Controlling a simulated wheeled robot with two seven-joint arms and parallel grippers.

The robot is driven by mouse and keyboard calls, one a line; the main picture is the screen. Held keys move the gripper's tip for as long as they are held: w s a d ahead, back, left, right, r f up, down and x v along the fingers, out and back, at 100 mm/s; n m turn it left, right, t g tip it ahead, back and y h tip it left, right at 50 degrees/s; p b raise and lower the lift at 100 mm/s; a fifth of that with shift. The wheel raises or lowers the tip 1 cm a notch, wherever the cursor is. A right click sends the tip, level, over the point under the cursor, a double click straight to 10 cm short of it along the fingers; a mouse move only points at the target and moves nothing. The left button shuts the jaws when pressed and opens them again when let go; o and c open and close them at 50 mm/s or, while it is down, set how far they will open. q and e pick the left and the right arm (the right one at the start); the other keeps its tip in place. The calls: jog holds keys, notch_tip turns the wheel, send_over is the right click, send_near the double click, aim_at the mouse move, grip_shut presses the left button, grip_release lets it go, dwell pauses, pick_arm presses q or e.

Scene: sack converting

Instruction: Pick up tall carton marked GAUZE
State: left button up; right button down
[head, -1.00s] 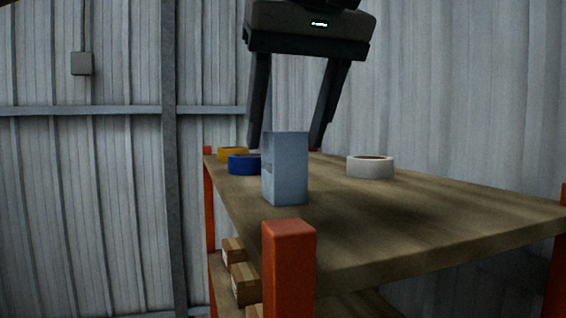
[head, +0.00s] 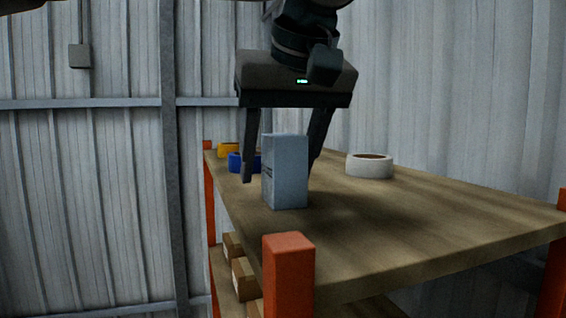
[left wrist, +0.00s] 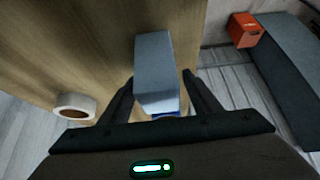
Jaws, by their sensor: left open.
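A tall pale blue-grey carton (head: 288,172) stands upright near the shelf's left edge, close to the front post. Faint marks show on its left side, but I cannot read them. My left gripper (head: 281,174) points down from above, open, with its fingers just behind the carton in the head view; the carton partly covers the right finger. In the left wrist view the carton (left wrist: 153,68) lies between and beyond the two spread fingertips (left wrist: 158,76), with no clear contact. My right gripper is not in view.
The wooden shelf (head: 420,225) has orange posts (head: 288,280). A blue tape roll (head: 236,163) and a yellow one (head: 228,149) sit behind the carton at left. A white roll (head: 369,167) stands to the right. Small brown boxes (head: 244,278) sit below. The shelf's right front is clear.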

pick_arm(q)
jog(key=shift+c, duration=0.3)
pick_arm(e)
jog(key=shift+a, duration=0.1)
pick_arm(q)
jog(key=c, duration=1.1)
jog(key=shift+o, duration=0.2)
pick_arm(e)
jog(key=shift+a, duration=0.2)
pick_arm(q)
jog(key=shift+r, duration=0.1)
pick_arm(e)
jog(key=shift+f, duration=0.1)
pick_arm(q)
jog(key=shift+r+b, duration=0.3)
jog(key=shift+r, duration=0.15)
jog(key=r, duration=0.1)
jog(key=r+b, duration=0.1)
jog(key=r, duration=0.1)
jog(key=shift+s+d, duration=0.1)
jog(key=shift+d, duration=0.1)
jog(key=s+d+r, duration=0.6)
jog(key=d+r, duration=0.1)
jog(key=d, duration=0.2)
jog(key=shift+d, duration=0.35)
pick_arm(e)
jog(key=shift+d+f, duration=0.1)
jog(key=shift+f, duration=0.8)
